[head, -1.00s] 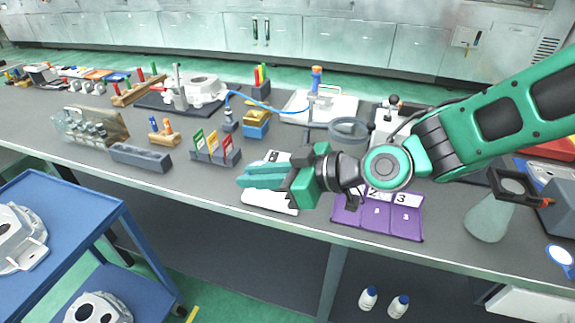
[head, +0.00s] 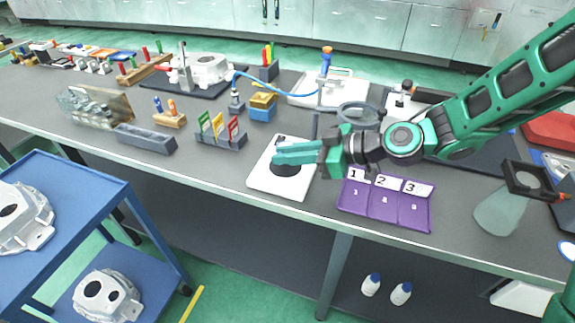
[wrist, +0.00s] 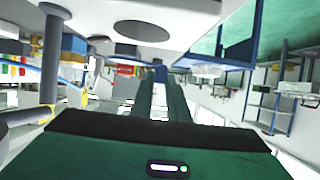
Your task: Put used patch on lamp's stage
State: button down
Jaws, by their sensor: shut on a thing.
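The lamp has a white base (head: 262,184) with a round dark stage (head: 287,169), a dark post (head: 314,126) and a ring head (head: 358,114). My gripper (head: 276,154) reaches left from my arm, with its teal fingers above the far part of the stage. In the wrist view the fingers (wrist: 160,76) lie close together, and the dark stage (wrist: 142,31) and post (wrist: 52,55) show beyond. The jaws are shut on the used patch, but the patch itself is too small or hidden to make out.
A purple mat (head: 384,214) with pockets 1, 2 and 3 lies right of the base. A flag rack (head: 221,138) and blue-yellow boxes (head: 262,108) stand to the left. The bench's front edge runs close by.

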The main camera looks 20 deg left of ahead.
aim_at(289, 177)
jog(key=shift+f, duration=2)
jog(key=shift+f, duration=0.15)
jog(key=c, duration=1.7)
grip_release()
jog(key=shift+d+r, duration=0.2)
jog(key=shift+r, duration=0.05)
jog(key=v, duration=1.1)
jog(key=shift+d, duration=0.3)
